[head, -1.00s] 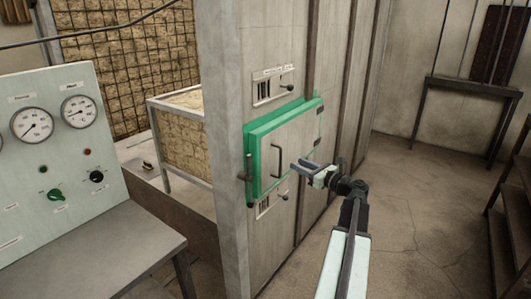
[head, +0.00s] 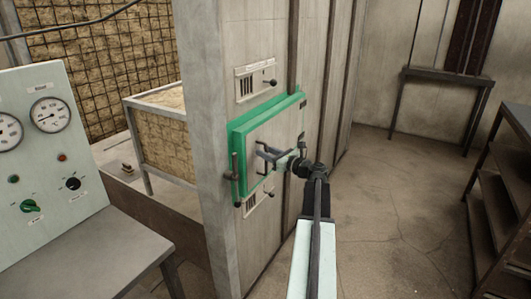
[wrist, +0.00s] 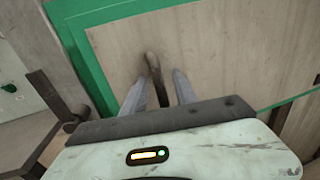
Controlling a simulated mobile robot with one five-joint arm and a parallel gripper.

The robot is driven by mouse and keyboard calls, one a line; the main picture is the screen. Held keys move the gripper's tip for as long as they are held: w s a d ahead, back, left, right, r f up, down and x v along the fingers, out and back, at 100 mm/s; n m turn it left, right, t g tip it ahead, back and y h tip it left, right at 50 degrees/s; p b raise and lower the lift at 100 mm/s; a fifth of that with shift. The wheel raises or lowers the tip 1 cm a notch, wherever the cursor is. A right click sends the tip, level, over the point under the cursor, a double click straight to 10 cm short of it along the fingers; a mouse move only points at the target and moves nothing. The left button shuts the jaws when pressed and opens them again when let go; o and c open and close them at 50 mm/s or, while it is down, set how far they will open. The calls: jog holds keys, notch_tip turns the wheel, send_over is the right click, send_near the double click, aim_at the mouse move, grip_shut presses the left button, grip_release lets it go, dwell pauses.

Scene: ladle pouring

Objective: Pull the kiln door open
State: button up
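The kiln door (head: 283,128) is a pale panel in a green frame on the tall kiln wall, and it looks shut. It also fills the wrist view (wrist: 220,50). Its dark bar handle (wrist: 153,66) stands upright on the panel. My gripper (head: 263,153) is in front of the door at the handle. In the wrist view my gripper (wrist: 159,88) has its two grey fingers apart, with the handle's bar showing between them. Small gaps show beside the bar, so the fingers do not look closed on it. A dark latch lever (head: 235,176) sits at the frame's left edge.
A control panel with gauges (head: 48,115) and a grey bench (head: 120,248) stand at the left. A straw-filled bin (head: 165,140) is behind them. Dark shelves (head: 505,190) are at the right. The floor (head: 390,205) right of the kiln is clear.

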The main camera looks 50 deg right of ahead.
grip_shut()
dwell(0.6)
jog(key=shift+d, duration=0.1)
dwell(0.7)
